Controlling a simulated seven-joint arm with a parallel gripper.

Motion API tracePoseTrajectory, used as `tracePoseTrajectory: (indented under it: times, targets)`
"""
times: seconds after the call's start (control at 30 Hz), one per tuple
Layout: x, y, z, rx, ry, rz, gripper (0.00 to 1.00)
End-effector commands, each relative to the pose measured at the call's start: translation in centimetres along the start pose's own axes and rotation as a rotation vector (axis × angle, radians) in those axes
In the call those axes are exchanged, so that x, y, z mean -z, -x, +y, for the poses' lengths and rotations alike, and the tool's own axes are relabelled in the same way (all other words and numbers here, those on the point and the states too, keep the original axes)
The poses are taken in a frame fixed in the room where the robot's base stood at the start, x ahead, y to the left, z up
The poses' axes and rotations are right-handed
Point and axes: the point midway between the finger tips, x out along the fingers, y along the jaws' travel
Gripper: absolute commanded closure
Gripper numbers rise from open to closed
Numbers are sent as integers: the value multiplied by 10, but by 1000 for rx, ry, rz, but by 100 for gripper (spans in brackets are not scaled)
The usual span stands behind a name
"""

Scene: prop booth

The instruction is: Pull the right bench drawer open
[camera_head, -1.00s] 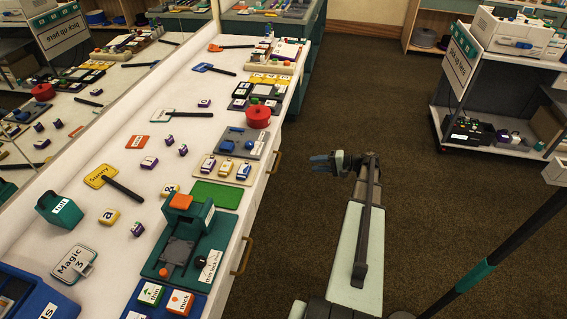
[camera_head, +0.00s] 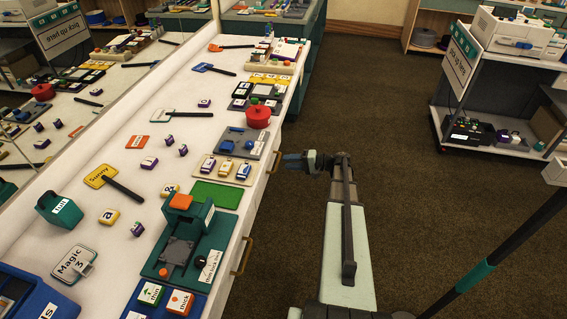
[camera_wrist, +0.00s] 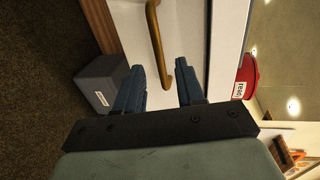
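Two brass drawer handles show on the white bench front in the head view: a far one (camera_head: 275,161) and a near one (camera_head: 242,256). My gripper (camera_head: 290,162) is beside the far handle, just right of it. In the wrist view that brass handle (camera_wrist: 154,35) runs down the white drawer front (camera_wrist: 186,28), and its lower end reaches between the two blue fingers of my gripper (camera_wrist: 160,66). The fingers are apart, with space on both sides of the handle. I cannot tell whether they touch it. The drawer looks closed, but its edges are hard to see.
The bench top (camera_head: 130,195) is crowded with small items. A red pot (camera_head: 257,116) stands near its edge above the far handle. A grey box (camera_wrist: 103,82) shows beside the fingers in the wrist view. The brown floor (camera_head: 365,100) right of the bench is open.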

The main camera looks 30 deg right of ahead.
Motion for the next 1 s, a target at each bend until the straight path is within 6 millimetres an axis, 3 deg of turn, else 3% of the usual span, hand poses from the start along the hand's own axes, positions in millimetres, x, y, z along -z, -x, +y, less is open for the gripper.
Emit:
tracePoseTrajectory:
  times: [0.1, 0.3, 0.67, 1.0]
  targets:
    - [0, -16, 0, 1, 0, -1, 62]
    - [0, -29, 0, 0, -1, 1, 62]
    - [0, -32, 0, 0, -1, 1, 62]
    - [0, -32, 0, 0, -1, 1, 94]
